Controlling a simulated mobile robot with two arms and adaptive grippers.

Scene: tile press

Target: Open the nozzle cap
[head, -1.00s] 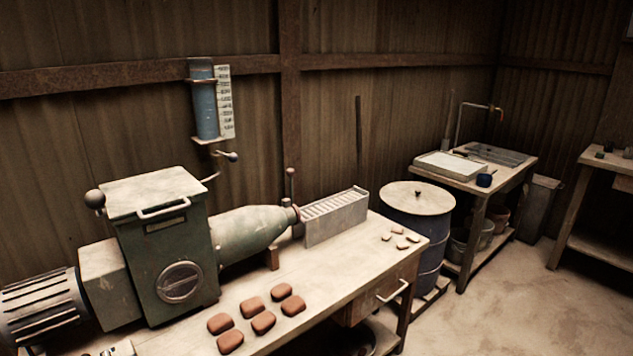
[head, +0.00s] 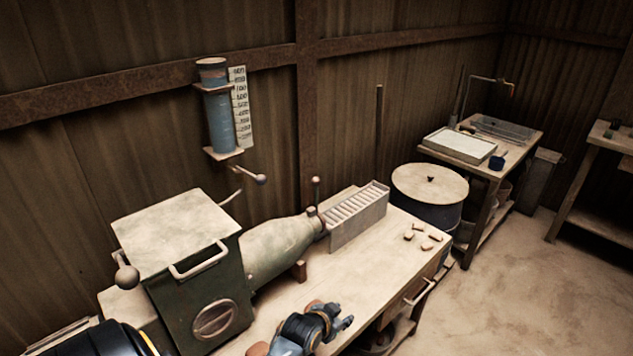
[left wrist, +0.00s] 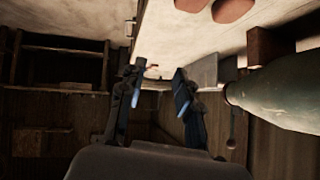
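The green press's tapered nozzle (head: 275,245) points right along the bench. The nozzle cap (head: 318,218) is at its narrow end, with a thin upright handle and reddish knob above it; I cannot tell how it is fastened. My left gripper (head: 335,318) is over the bench's front part, right of the press body and nearer to me than the nozzle, apart from the cap. In the left wrist view its two fingers (left wrist: 160,72) are spread with nothing between them. The nozzle (left wrist: 275,92) shows there at the right. My right gripper is not in view.
A ribbed grey tray (head: 360,215) stands just beyond the nozzle end. Small tan pieces (head: 423,236) lie near the bench's right end. Reddish clay pieces (head: 258,349) are partly hidden by my gripper. A lidded drum (head: 430,185) stands past the bench.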

